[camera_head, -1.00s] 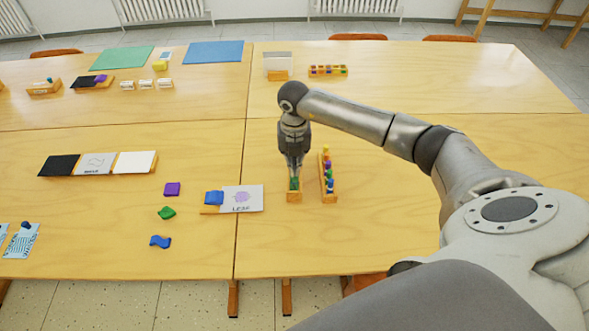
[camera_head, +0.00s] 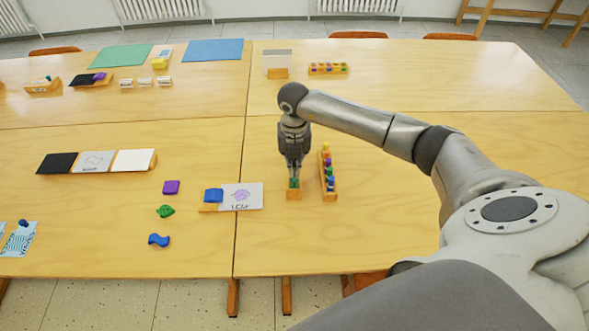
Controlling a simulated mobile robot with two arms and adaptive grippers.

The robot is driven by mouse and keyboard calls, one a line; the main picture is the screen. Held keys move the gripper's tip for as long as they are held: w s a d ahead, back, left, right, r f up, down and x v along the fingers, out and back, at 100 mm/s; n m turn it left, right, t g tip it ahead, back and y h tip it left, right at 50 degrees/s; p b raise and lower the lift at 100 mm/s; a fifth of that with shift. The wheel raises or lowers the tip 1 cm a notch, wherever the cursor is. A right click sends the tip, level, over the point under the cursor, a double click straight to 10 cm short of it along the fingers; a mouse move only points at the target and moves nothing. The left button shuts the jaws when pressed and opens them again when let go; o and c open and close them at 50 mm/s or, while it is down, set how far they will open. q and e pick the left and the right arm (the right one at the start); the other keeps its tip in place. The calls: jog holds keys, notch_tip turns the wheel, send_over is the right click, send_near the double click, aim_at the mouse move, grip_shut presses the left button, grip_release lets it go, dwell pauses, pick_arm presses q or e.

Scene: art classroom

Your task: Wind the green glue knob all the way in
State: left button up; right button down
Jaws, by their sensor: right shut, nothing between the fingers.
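The green glue knob (camera_head: 294,184) sits at the top of a small wooden block (camera_head: 293,195) on the near right table. My right gripper (camera_head: 294,176) points straight down directly over the knob. Its fingers are shut with nothing between them, and the tips are at or just above the knob; I cannot tell whether they touch it. How far in the knob is wound cannot be made out. My left gripper is not in view.
A wooden rack (camera_head: 328,175) of coloured pieces stands close to the right of the block. To the left lie a card with a blue piece (camera_head: 214,195), a purple block (camera_head: 171,187), a green piece (camera_head: 165,211) and a blue wavy piece (camera_head: 158,240). The table right of the rack is clear.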

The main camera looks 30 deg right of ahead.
jog(key=shift+f, duration=0.15)
jog(key=shift+r+p, duration=0.3)
jog(key=shift+r, duration=0.25)
jog(key=shift+c, duration=2.2)
grip_release()
